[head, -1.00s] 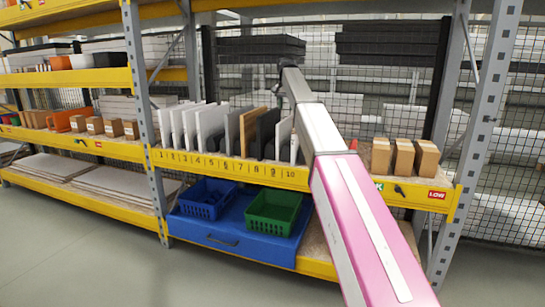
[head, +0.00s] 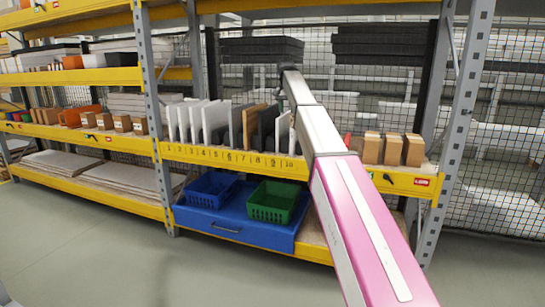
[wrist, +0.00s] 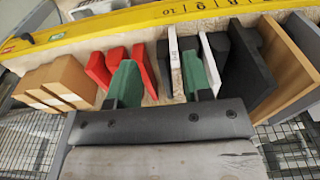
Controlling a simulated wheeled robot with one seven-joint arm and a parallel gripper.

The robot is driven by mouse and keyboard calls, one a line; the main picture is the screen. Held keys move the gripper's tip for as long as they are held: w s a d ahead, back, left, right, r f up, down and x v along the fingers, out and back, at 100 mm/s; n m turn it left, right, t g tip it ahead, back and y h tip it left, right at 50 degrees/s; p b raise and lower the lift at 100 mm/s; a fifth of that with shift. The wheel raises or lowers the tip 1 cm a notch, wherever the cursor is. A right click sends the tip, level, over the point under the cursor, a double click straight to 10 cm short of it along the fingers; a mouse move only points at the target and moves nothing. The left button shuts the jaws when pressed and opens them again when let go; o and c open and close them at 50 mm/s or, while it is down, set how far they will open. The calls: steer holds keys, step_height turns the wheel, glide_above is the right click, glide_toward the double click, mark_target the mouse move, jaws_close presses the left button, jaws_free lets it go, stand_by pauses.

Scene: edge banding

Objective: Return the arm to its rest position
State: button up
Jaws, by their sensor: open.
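My arm (head: 323,130) reaches from the lower right up over the middle shelf in the head view, and its far end stands above the row of upright panels. In the wrist view my gripper (wrist: 160,82) is open, with two green fingertips pointing at the panel row. A dark panel and a white panel (wrist: 175,60) show around the space between the fingertips; I cannot tell how near they are. I see nothing clamped. Red pieces (wrist: 98,68) stand beside the left fingertip. The fingertips are hidden in the head view.
Upright panels (head: 212,120) stand above a yellow numbered rail (head: 228,159). Cardboard boxes (head: 392,149) stand to the right. A blue bin (head: 210,190) and a green bin (head: 272,202) sit below on a blue base. A grey post (head: 460,130) stands right; the floor in front is clear.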

steer(key=s+d+f+n, duration=0.1)
steer(key=s+d+f, duration=0.1)
steer(key=s+f, duration=0.65)
steer(key=s+d+f, duration=0.3)
steer(key=f, duration=1)
steer(key=s+d+f+n, duration=0.15)
steer(key=s+f, duration=0.35)
steer(key=f, duration=0.5)
steer(key=s+d+f, duration=0.3)
steer(key=s+f, duration=0.7)
steer(key=s, duration=0.4)
steer(key=s+d+f+n+g, duration=0.1)
steer(key=s+d+f, duration=0.1)
steer(key=s+f, duration=0.9)
steer(key=s, duration=0.2)
steer(key=shift+s+d, duration=0.4)
steer(key=shift+n, duration=0.25)
